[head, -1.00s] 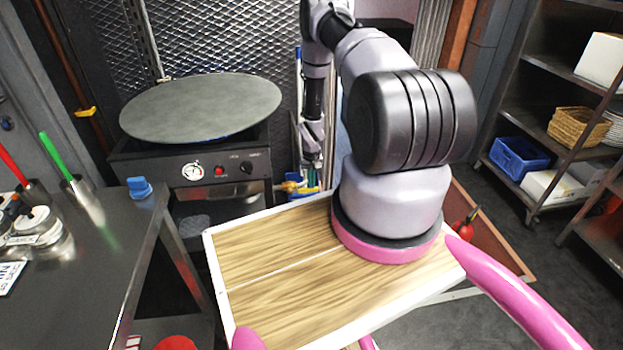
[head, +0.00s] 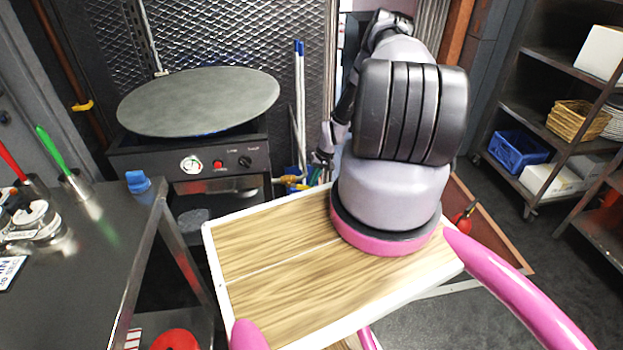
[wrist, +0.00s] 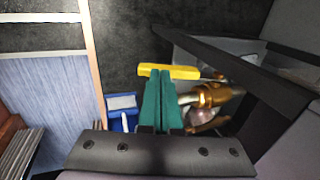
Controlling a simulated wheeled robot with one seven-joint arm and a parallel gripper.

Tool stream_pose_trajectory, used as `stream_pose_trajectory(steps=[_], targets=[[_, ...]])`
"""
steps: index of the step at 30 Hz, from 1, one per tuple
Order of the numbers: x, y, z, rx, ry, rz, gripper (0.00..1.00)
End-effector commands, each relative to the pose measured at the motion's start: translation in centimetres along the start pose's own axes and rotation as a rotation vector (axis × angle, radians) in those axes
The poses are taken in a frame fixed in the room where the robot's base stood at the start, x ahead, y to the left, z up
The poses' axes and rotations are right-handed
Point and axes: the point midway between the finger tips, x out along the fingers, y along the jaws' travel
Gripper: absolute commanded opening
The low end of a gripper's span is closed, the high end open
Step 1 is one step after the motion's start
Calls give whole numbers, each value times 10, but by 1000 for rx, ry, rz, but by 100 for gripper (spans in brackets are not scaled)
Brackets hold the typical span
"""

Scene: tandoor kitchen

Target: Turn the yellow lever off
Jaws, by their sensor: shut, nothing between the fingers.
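The yellow lever (wrist: 183,72) lies crosswise above a brass valve (wrist: 215,95) in the wrist view.
A round griddle (head: 198,101) on a black stove stands left of the arm. A dark metal bar (wrist: 230,68) crosses right of the lever. A blue-and-white object (wrist: 122,108) lies left of the fingers. Long-handled tools (head: 299,100) lean against the mesh wall.

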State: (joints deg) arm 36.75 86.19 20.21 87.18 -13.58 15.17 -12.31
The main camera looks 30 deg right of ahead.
Motion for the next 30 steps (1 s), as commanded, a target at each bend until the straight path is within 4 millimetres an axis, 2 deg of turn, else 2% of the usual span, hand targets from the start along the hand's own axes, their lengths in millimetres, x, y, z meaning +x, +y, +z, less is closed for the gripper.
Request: stream_pose_trajectory(steps=[9,20,30], targets=[[22,8,1,7,1,-226,0],[50,9,1,-2,-3,-211,0],[79,3,1,-2,-3,-210,0]])
